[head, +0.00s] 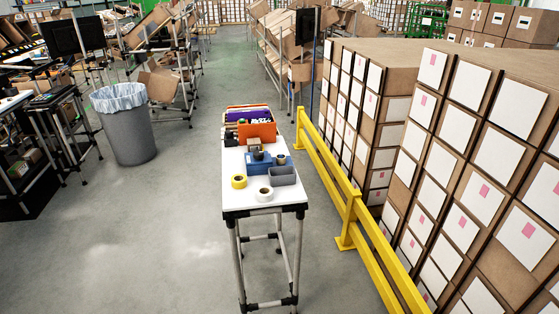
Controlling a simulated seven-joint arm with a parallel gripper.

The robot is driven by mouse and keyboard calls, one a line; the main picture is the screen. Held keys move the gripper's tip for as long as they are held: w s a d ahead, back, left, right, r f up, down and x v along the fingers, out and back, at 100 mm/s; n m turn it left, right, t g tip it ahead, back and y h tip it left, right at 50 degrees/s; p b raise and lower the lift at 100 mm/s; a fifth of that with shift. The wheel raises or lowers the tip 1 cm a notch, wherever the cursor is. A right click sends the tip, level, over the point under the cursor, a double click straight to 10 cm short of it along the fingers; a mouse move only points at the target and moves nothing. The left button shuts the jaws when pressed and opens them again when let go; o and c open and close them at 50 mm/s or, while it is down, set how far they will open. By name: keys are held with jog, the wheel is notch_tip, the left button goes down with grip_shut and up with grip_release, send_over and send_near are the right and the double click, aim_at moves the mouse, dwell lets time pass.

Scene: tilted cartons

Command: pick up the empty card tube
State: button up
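A narrow white-topped table (235,200) stands in the middle of the head view. On it are a yellow tape roll (239,182) and a white roll (264,194) near the front edge. A small dark and tan round item (258,155) sits on a blue box (266,163), and another small roll-like item (281,159) is at its right. I cannot tell which of these, if any, is the empty card tube. My gripper is not in view.
A grey open bin (283,176) and an orange box (257,132) share the table. A yellow guard rail (346,195) and stacked cartons (470,150) stand close on the right. A grey trash can (130,135) is at the left. The floor left of the table is clear.

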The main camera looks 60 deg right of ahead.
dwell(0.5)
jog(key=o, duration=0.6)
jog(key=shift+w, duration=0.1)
